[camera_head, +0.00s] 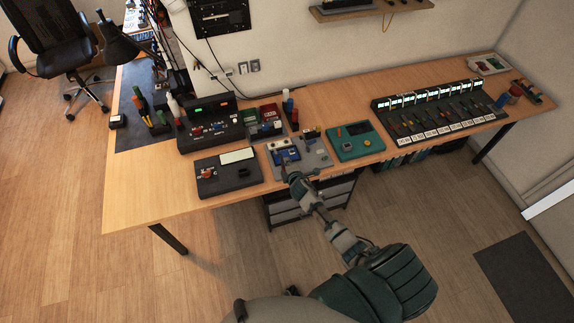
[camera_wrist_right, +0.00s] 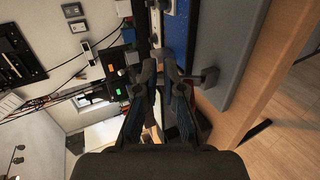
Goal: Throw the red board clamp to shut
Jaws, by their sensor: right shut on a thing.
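My right gripper (camera_head: 288,172) reaches the front left part of a grey fixture plate (camera_head: 318,158), beside a blue board (camera_head: 284,151). In the right wrist view, my gripper (camera_wrist_right: 158,68) has its two dark fingers close together, shut at the fixture's edge next to the blue surface (camera_wrist_right: 175,30). The red board clamp is mostly hidden by the fingers; its handle seems to be what they hold, but its angle cannot be told. A dark lever with a block-like end (camera_wrist_right: 208,76) stands beside the fingertips. My left gripper is not in view.
A dark box with a pale screen (camera_head: 228,174) lies left of the fixture, and a teal unit (camera_head: 356,140) lies right. A black console (camera_head: 210,122) and a red module (camera_head: 269,112) stand behind. A long dark rack (camera_head: 440,110) fills the right side. The left front wooden tabletop (camera_head: 140,190) is clear.

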